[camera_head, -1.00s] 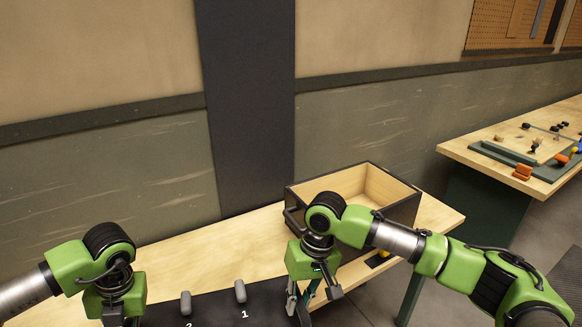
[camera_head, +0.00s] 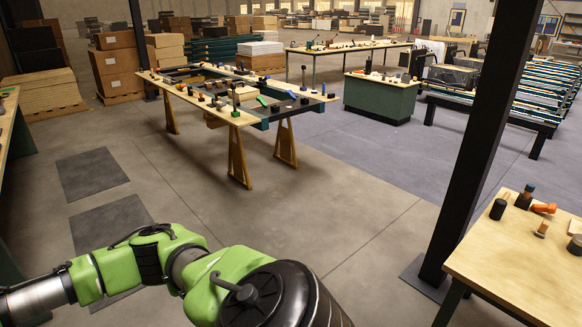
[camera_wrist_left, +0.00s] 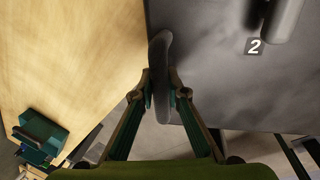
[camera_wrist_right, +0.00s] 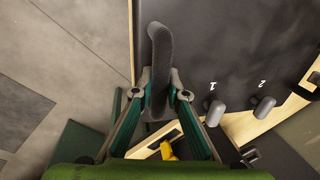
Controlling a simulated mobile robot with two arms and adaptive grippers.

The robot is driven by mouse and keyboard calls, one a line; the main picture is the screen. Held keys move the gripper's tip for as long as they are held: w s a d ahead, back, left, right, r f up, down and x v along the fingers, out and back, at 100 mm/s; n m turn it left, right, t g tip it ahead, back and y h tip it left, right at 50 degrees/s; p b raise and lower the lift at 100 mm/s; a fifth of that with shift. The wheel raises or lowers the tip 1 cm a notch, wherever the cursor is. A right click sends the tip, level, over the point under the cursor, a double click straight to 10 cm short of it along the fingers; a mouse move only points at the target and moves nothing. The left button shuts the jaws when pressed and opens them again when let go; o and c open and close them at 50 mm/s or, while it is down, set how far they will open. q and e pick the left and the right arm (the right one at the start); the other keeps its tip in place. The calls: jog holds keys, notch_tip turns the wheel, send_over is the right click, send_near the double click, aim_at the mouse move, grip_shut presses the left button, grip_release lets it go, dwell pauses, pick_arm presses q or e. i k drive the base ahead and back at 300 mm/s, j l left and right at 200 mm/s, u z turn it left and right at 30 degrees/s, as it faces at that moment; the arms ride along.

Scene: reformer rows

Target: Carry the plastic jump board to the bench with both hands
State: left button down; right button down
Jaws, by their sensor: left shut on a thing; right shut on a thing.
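The jump board is a dark flat panel that shows in the left wrist view (camera_wrist_left: 220,80) and the right wrist view (camera_wrist_right: 225,45). White numbers and grey pegs are on its face. My left gripper (camera_wrist_left: 161,86) is shut on a dark grip at the board's edge. My right gripper (camera_wrist_right: 158,95) is shut on a similar dark grip (camera_wrist_right: 160,50). The board and both grippers are out of the head view. Several worktables stand there, including a trestle table (camera_head: 238,118) and a pale wooden table (camera_head: 515,245); I cannot tell which is the bench.
In the left wrist view a pale wooden top (camera_wrist_left: 70,60) lies beside the board, with a green block (camera_wrist_left: 40,138) on it. In the head view a dark post (camera_head: 470,140) stands at the right. Open concrete floor (camera_head: 290,215) lies before the trestle table.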

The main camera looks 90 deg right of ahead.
aim_at(546, 283)
jog(key=z, duration=4.1)
jog(key=i+l+z, duration=0.15)
jog(key=i+z, duration=0.3)
jog(key=i+l, duration=0.1)
jog(key=i, duration=1.25)
